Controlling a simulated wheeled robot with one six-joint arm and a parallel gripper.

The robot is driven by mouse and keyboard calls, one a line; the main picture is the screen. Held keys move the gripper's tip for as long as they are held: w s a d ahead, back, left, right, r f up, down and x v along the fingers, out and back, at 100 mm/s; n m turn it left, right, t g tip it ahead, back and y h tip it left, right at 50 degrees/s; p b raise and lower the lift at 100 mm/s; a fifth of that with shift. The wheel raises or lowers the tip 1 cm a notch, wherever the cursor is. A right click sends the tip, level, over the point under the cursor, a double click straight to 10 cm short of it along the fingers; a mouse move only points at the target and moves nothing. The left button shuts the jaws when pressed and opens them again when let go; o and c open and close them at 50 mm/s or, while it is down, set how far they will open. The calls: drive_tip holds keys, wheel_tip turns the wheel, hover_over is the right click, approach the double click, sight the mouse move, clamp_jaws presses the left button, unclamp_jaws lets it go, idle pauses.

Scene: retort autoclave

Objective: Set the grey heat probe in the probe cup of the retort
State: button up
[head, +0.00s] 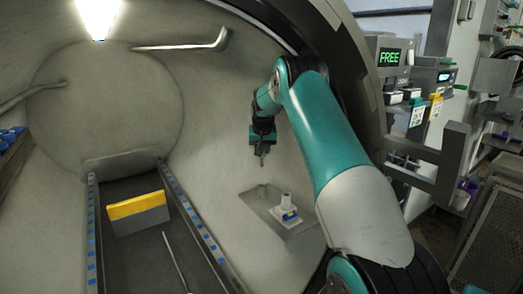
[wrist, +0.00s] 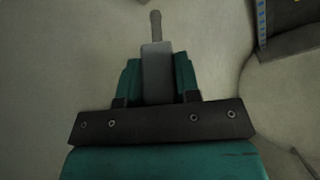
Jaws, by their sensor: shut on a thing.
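My gripper (head: 262,143) hangs inside the retort chamber, teal with dark parts. It is shut on the grey heat probe (wrist: 157,68), whose wide body sits between the two teal fingers (wrist: 157,85) in the wrist view. The probe's narrower rounded tip points away from the gripper. In the head view the probe (head: 262,159) shows small below the gripper, pointing down. A pale upright fitting with a blue band (head: 287,203), which looks like the probe cup, stands on a grey plate (head: 262,213) on the chamber wall. The probe is above it and to its left, apart from it.
A railed track (head: 117,250) with blue marks runs along the chamber floor and bears a grey block with a yellow top (head: 139,212). A bent pipe (head: 190,45) crosses the upper wall. Outside at right, a display reads FREE (head: 389,57). The round chamber rim arches over my arm.

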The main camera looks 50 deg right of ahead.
sight(262, 158)
drive_tip(key=shift+f+b, duration=2.15)
drive_tip(key=shift+f, duration=0.9)
drive_tip(key=shift+f+b, duration=1.4)
drive_tip(key=shift+f, duration=1.55)
drive_tip(key=shift+f, duration=0.45)
drive_tip(key=o, duration=1.1)
drive_tip(key=shift+c, duration=0.2)
drive_tip(key=b+v, duration=0.1)
drive_tip(key=v, duration=1.6)
drive_tip(key=shift+a+r, duration=0.15)
drive_tip(key=shift+a, duration=0.05)
